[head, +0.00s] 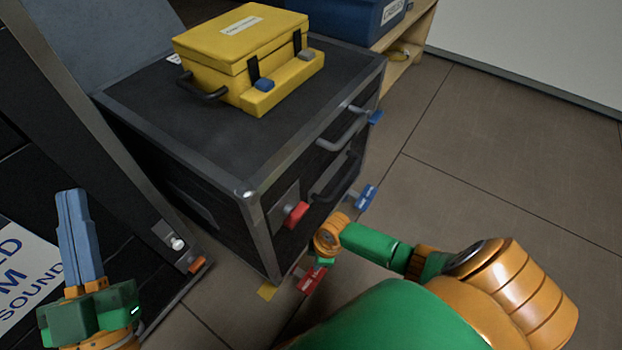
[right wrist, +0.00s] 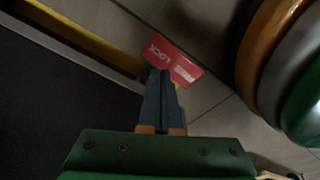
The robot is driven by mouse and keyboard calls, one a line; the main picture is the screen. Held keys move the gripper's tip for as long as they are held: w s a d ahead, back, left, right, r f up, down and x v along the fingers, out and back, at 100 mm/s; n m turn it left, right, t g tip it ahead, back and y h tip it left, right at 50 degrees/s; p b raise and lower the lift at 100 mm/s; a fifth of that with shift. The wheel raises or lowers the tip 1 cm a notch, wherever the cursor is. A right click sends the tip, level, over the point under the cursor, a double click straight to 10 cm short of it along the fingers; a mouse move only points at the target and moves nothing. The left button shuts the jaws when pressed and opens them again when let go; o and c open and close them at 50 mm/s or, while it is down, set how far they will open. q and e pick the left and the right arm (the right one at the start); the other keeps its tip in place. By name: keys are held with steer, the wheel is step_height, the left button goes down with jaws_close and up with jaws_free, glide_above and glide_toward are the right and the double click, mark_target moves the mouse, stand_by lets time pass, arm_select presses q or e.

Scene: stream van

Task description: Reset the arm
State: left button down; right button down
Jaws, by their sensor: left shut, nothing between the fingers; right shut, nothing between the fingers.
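My left gripper (head: 70,195) points up at the lower left of the head view. Its two blue-grey fingers lie together with nothing between them, in front of the dark case. My right arm (head: 375,245) reaches in from the right, low beside the black case's front corner. My right gripper's fingers are hard to make out there. In the right wrist view the right gripper (right wrist: 161,75) is shut and empty. Its tips overlap the near edge of a red tab (right wrist: 172,60) marked LOCK; I cannot tell whether they touch it. The red tab (head: 310,280) also shows in the head view.
A black case (head: 200,150) with front handles and a red knob (head: 296,214) carries a yellow toolbox (head: 240,60). Blue tabs (head: 366,197) stick out at its right side. A blue box (head: 345,20) stands behind. The floor (head: 500,150) to the right is clear.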

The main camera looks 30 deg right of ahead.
step_height(320, 180, up, 3)
steer(key=shift+f+p, duration=0.15)
steer(key=shift+p, duration=0.9)
